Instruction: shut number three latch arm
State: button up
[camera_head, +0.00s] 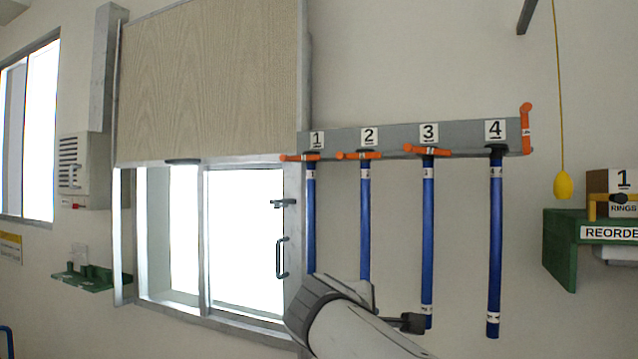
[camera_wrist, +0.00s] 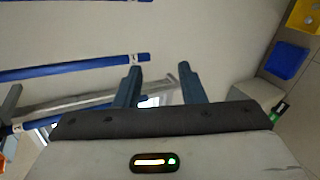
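The number three latch arm (camera_head: 427,151) is orange and lies level across the top of the blue rod (camera_head: 428,235) under label 3 on the grey rail (camera_head: 463,137). The latch arms at 1 (camera_head: 298,157) and 2 (camera_head: 358,155) also lie level. The latch arm at the rail's right end, by 4 (camera_head: 526,128), stands upright. My gripper (camera_head: 412,323) is low, by the lower end of rod three, well below the latch arms. In the wrist view my gripper (camera_wrist: 160,72) has its fingers apart with nothing between them. No latch arm shows clearly there.
Blue rods hang under 1 (camera_head: 311,215), 2 (camera_head: 365,220) and 4 (camera_head: 495,240). A window with a half-lowered shutter (camera_head: 210,80) is at left. A green shelf (camera_head: 560,250) and a yellow pull-cord bob (camera_head: 563,186) are at right. The wall between rod four and the shelf is clear.

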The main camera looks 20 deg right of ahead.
jog(key=w+d+r+n+t+h, duration=0.1)
jog(key=d+r+n+h, duration=0.1)
jog(key=r, duration=0.4)
jog(key=w+d+r+n+t+h, duration=0.1)
jog(key=w+d+r+n+h, duration=0.15)
jog(key=r, duration=0.45)
jog(key=n+t+h, duration=0.2)
jog(key=n+h, duration=0.3)
jog(key=n, duration=0.1)
send_near(406, 149)
jog(key=d, duration=0.2)
jog(key=shift+y, duration=0.25)
jog(key=x, duration=0.2)
jog(key=p+x, duration=0.1)
jog(key=x, duration=0.1)
jog(key=r+p+x, duration=0.1)
jog(key=x, duration=0.1)
jog(key=shift+w+a+r, duration=0.2)
jog(key=shift+w, duration=0.15)
jog(key=shift+w+d+r+p, duration=0.15)
jog(key=shift+w+d+p, duration=0.2)
jog(key=shift+d, duration=0.25)
jog(key=shift+c, duration=0.4)
grip_shut()
